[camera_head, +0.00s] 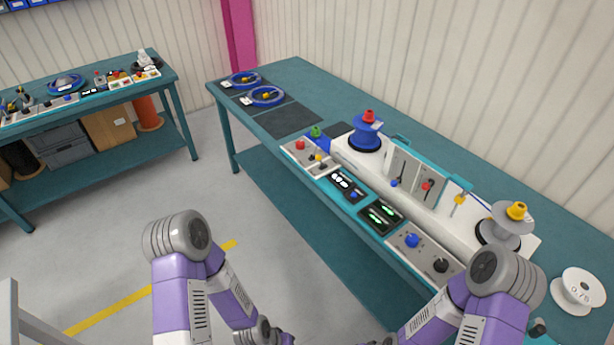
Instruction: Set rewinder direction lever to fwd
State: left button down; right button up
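The rewinder (376,166) is a long white machine on the teal bench, with a blue spool (366,135) at its far end and a grey reel (505,225) with a yellow knob at its near end.
The teal bench (283,80) runs along the right wall, with blue cable coils (265,96) at its far end and a white reel (577,291) at the near right. Another workbench (135,92) stands at the left. The floor between is clear.

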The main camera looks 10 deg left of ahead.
aim_at(317, 157)
jog(key=k, duration=1)
jog(key=u, duration=0.65)
jog(key=i, duration=0.75)
jog(key=u, duration=0.45)
jog(key=i, duration=0.95)
jog(key=z, duration=0.95)
jog(key=i, duration=0.45)
jog(key=z, duration=0.45)
